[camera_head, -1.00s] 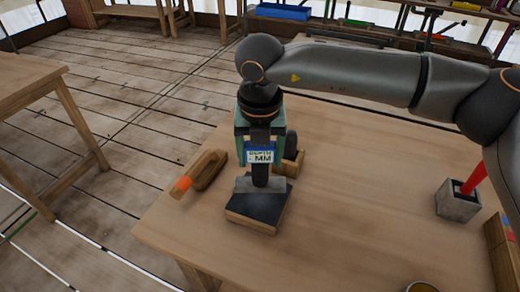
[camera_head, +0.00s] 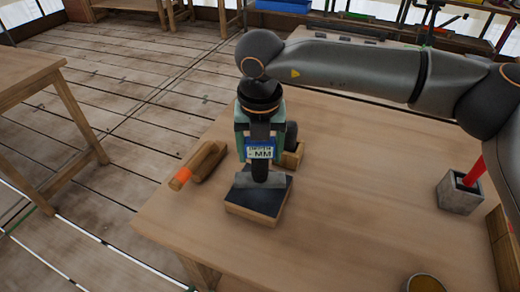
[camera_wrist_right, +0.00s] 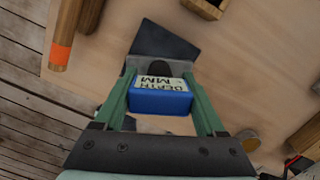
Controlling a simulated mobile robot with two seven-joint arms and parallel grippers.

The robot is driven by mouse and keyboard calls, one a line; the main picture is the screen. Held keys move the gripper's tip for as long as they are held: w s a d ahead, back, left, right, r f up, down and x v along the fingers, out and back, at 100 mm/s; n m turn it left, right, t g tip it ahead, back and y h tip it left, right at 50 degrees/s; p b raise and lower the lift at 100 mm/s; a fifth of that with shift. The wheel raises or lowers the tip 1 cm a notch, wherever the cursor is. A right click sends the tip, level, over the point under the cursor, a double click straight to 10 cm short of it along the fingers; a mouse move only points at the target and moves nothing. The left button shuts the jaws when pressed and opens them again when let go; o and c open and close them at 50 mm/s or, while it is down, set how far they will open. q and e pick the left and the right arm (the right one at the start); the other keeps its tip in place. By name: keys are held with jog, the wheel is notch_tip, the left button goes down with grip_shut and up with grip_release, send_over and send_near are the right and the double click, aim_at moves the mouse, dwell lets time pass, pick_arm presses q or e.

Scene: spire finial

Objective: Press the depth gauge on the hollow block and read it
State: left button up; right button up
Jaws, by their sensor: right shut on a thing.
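My right gripper (camera_head: 256,142) is shut on the depth gauge (camera_head: 261,153), a blue housing with a pale label reading "DEPTH" and "MM". In the right wrist view the gauge (camera_wrist_right: 161,97) sits between the green fingers. Its grey crossbar (camera_head: 273,182) and dark stem are over a dark-topped wooden block (camera_head: 258,209); I cannot tell if they touch. No number is legible. Another wooden block (camera_head: 294,158), partly hidden behind the gripper, shows a dark opening in the right wrist view (camera_wrist_right: 206,8); it may be the hollow block. My left gripper is out of view.
A wooden tool with an orange end (camera_head: 180,180) lies left of the gripper. A grey block with a red object (camera_head: 459,196) stands at the right. A round tin (camera_head: 424,284) is at the front edge of the picture. The table's middle right is clear.

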jog(key=shift+f+b, duration=0.9)
jog(key=shift+f, duration=0.2)
jog(key=shift+r, duration=0.1)
dwell(1.6)
jog(key=shift+r+p, duration=1.1)
jog(key=shift+r, duration=1.4)
